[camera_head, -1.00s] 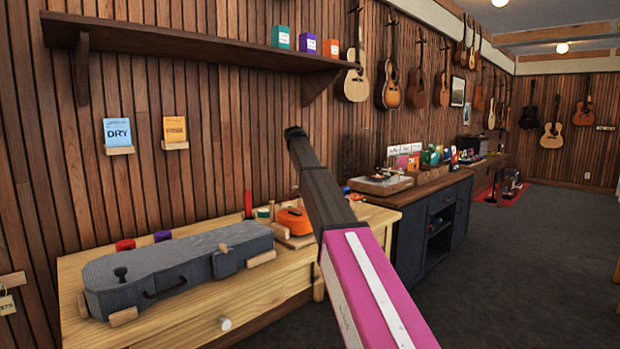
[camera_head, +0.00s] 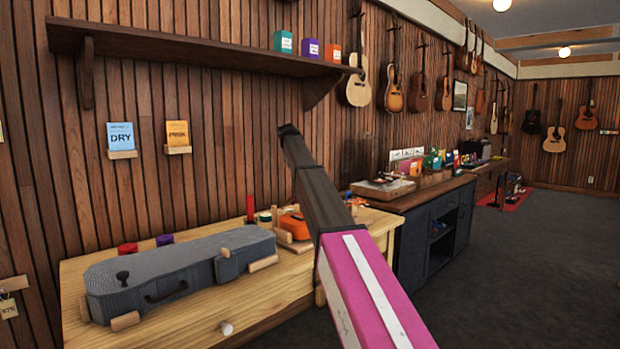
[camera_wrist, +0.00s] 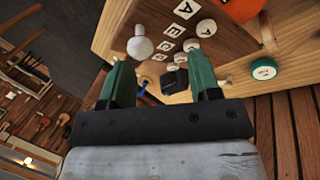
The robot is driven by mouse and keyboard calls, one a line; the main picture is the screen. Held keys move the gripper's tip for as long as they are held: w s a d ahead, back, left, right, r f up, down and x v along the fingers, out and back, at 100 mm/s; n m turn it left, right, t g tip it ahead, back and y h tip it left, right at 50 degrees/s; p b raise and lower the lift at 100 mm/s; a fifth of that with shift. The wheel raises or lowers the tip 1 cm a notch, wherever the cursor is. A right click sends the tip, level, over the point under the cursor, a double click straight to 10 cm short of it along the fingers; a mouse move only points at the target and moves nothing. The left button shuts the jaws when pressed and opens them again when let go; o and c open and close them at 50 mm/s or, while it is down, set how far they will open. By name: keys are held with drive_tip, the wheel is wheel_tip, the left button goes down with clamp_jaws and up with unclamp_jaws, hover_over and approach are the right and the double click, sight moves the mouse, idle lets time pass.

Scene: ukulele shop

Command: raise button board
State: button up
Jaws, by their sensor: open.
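In the wrist view, a brown wooden surface carries lettered white tiles and several round white buttons (camera_wrist: 206,28); I take it to be the button board (camera_wrist: 178,14). My gripper (camera_wrist: 163,88) has two green fingers spread apart, with nothing clearly held between them. The board lies beyond the fingertips, and a small black block (camera_wrist: 175,80) shows between them. I cannot tell whether anything touches. In the head view my arm crosses the middle, and I cannot make out the gripper or the board there.
A grey instrument case (camera_head: 180,272) lies on the wooden table (camera_head: 262,300), held by wooden blocks. An orange ukulele (camera_head: 296,225) sits behind my arm. A dark cabinet (camera_head: 412,250) stands to the right. A shelf (camera_head: 200,48) overhangs the table. Open floor (camera_head: 520,270) lies at right.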

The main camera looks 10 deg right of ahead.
drive_tip(key=a, duration=0.9)
drive_tip(key=shift+w+a, duration=0.25)
drive_tip(key=shift+w, duration=0.2)
